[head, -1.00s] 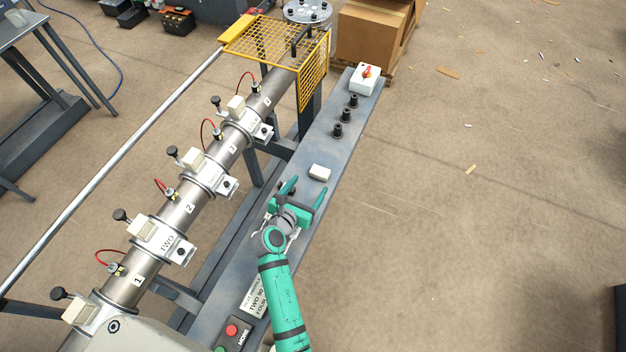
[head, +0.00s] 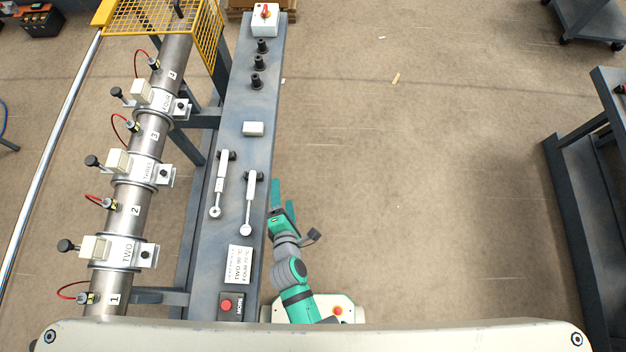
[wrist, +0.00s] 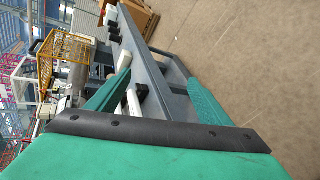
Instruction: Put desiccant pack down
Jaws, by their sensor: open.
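A small white block (head: 253,128), which looks like the desiccant pack, lies flat on the grey-blue beam (head: 240,160). My gripper (head: 283,194) is green, open and empty. It is beside the beam's right edge, nearer to me than the block and apart from it. In the wrist view my open gripper (wrist: 160,76) shows both fingers spread, with part of the beam (wrist: 148,70) visible between them. A white block (wrist: 124,60) shows by the tip of the left finger there.
Two white-and-black rod tools (head: 219,185) (head: 249,203) lie on the beam near my gripper. The extruder barrel (head: 142,175) is left. Open floor (head: 430,180) lies right, before a dark bench (head: 585,200).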

